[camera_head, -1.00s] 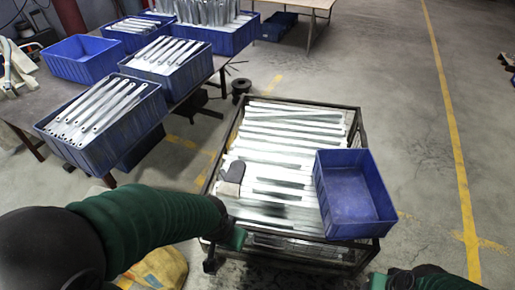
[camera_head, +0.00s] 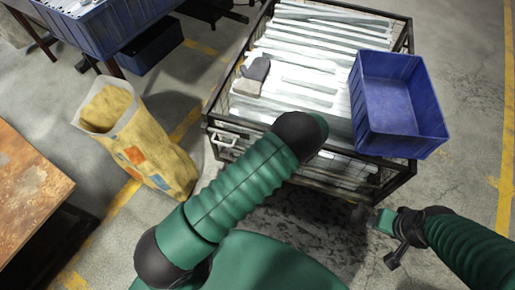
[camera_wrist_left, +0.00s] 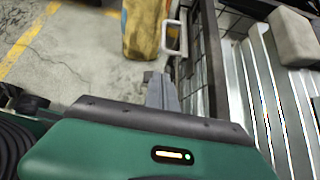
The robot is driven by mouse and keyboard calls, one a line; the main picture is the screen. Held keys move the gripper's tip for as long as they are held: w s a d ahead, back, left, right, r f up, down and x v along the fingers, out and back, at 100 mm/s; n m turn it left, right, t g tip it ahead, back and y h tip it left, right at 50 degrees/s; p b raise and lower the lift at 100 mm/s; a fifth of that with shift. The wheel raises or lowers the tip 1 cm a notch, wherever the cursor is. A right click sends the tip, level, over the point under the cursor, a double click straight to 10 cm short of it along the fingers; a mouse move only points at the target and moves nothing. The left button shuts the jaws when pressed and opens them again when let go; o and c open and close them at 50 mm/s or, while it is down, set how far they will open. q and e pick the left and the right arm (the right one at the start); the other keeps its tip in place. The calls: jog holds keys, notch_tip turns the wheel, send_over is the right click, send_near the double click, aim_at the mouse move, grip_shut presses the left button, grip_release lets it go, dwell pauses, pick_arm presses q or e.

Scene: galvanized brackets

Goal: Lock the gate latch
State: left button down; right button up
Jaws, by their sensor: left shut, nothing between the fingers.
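The metal cage (camera_head: 208,112) holds long galvanized brackets (camera_head: 310,58). A pale loop handle, seemingly the gate latch (camera_head: 222,140), sits at its near left corner. The loop also shows in the left wrist view (camera_wrist_left: 173,36), beside the dark cage frame. My left gripper (camera_wrist_left: 161,76) is shut and empty, its fingertips just below the loop in that picture. Contact between them cannot be made out. My left arm hides this gripper in the head view. My right gripper (camera_head: 386,221) is near the cage's near right corner, its fingers unclear.
A blue bin (camera_head: 400,95) rests on the cage's right side. Grey gloves or pads (camera_head: 252,76) lie on the brackets. A yellow sack (camera_head: 150,145) stands left of the cage, and a rusty table (camera_head: 32,195) is at the far left. Floor on the right is clear.

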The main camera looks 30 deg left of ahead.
pick_arm(q)
jog(key=a+r+b+x, duration=0.1)
jog(key=b+x, duration=0.1)
jog(key=x, duration=0.7)
jog(key=shift+a+r, duration=0.2)
jog(key=shift+r, duration=0.1)
pick_arm(e)
jog(key=x, duration=0.2)
jog(key=shift+s+f, duration=0.2)
jog(key=shift+f, duration=0.15)
